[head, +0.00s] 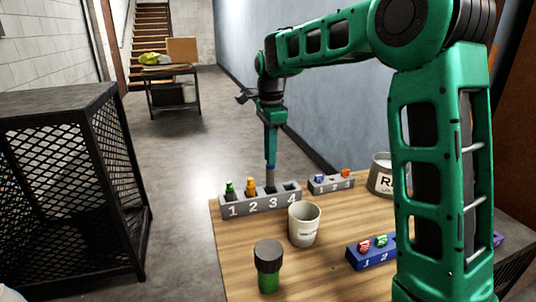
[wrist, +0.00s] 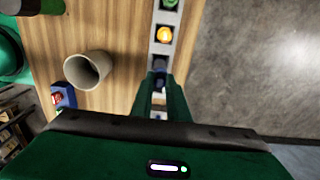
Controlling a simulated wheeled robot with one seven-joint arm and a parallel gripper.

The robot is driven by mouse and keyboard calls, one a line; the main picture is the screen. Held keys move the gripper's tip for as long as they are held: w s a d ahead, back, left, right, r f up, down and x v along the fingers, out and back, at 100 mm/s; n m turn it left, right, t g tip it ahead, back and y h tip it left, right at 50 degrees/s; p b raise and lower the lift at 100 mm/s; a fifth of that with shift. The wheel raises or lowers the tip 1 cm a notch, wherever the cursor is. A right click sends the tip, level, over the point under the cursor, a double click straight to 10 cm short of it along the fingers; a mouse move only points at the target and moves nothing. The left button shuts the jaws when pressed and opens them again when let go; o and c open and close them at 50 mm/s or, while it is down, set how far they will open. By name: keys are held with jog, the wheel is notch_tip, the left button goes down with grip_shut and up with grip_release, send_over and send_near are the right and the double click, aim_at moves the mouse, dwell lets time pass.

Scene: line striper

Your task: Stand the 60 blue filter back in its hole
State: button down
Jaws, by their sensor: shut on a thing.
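My gripper (head: 270,166) points straight down, shut on the slim blue filter (head: 270,178). The filter is upright, its lower end at hole 3 of the grey rack (head: 258,205) numbered 1 to 4. I cannot tell how deep it sits. A green filter (head: 229,187) stands in hole 1 and an orange one (head: 250,186) in hole 2. Hole 4 looks empty. In the wrist view, my gripper (wrist: 157,92) has the blue filter (wrist: 160,66) at its tips, in line with the rack (wrist: 153,48). The number 60 is not readable.
A white cup (head: 304,226) stands close in front of the rack. A dark-lidded green jar (head: 268,268), a blue block (head: 371,257), a smaller grey rack (head: 330,186) and a light bucket (head: 381,178) share the wooden table (head: 240,270).

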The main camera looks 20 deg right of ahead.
aim_at(270, 168)
jog(key=shift+f, duration=2.95)
dwell(2.1)
jog(key=c, duration=1.3)
grip_release()
jog(key=shift+r, duration=0.1)
jog(key=shift+r, duration=3.4)
